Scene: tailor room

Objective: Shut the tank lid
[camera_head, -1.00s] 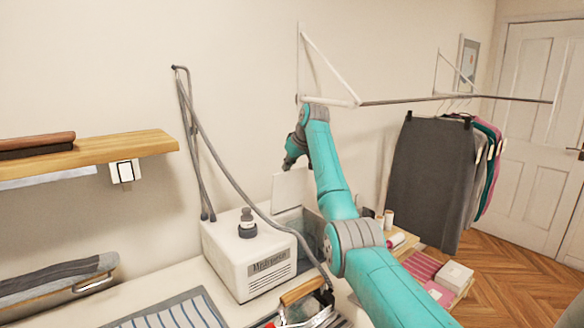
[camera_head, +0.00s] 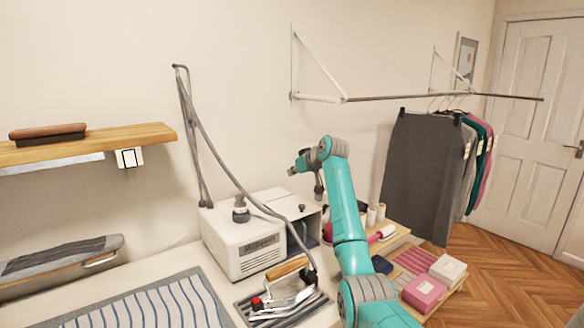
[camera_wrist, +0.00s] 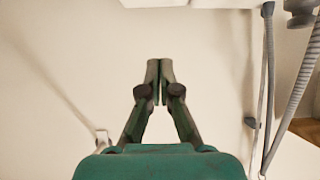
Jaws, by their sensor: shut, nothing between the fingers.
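The tank is the grey-blue right part (camera_head: 311,229) of a white steam station on the table. Its white lid (camera_head: 287,204) lies flat over the tank top, with a small dark knob on it. I see no gap under it, but its far edge is hard to make out. My gripper (camera_wrist: 160,80) is shut and empty in the wrist view, pointing at the bare wall. In the head view the end of my arm is above and behind the lid, apart from it; the fingers are hard to make out there.
A hose runs from the white station (camera_head: 235,243) up the wall and down to an iron (camera_head: 285,290) in front. A dark cap (camera_head: 240,210) stands on the station. Thread spools and boxes (camera_head: 425,292) are at the right. A wall rail (camera_head: 440,97) holds hanging clothes.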

